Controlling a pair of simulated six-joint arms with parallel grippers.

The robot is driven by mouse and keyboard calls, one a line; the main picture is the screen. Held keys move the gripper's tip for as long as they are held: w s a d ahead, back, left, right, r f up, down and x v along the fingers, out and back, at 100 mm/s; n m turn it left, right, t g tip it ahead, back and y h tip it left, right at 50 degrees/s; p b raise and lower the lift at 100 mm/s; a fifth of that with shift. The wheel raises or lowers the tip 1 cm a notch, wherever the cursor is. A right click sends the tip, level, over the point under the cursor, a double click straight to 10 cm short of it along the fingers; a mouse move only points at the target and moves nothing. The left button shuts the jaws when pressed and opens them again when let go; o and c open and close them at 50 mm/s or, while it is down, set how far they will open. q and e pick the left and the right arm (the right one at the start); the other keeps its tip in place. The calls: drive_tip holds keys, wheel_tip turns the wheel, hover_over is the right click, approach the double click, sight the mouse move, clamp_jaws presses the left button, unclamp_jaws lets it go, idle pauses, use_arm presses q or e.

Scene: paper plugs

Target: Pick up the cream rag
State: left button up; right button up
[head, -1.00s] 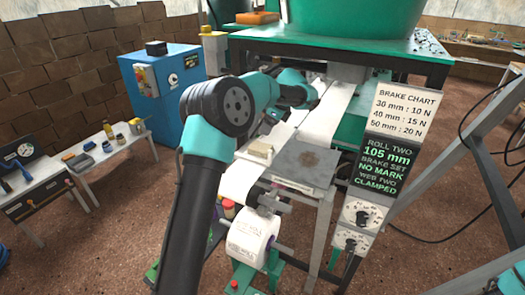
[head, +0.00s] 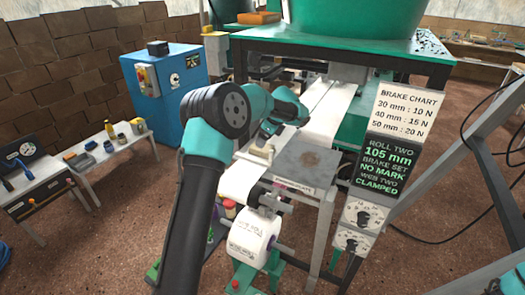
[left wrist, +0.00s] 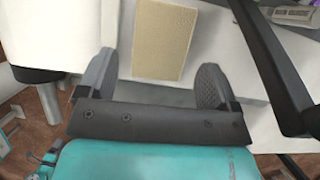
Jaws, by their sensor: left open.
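The cream rag (left wrist: 165,40) is a flat, finely textured cream rectangle in the left wrist view. It lies on a white surface, just beyond and between the fingertips of my left gripper (left wrist: 158,75). That gripper is open, with its fingers apart and nothing between them. Whether the fingers touch the rag cannot be told. My right gripper is not in view.
A grey metal plate (head: 308,162) sits right of the rag. A paper roll (head: 250,242) hangs below on its stand. The brake chart sign (head: 408,105) and dials (head: 360,215) stand to the right. A green-topped frame (head: 350,42) rises behind.

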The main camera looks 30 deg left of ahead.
sight(264, 153)
use_arm(q)
drive_tip(key=shift+x, duration=2.55)
drive_tip(key=shift+w+f, duration=0.15)
drive_tip(key=shift+f, duration=0.1)
drive_tip(key=shift+c, duration=0.4)
drive_tip(key=c, duration=0.6)
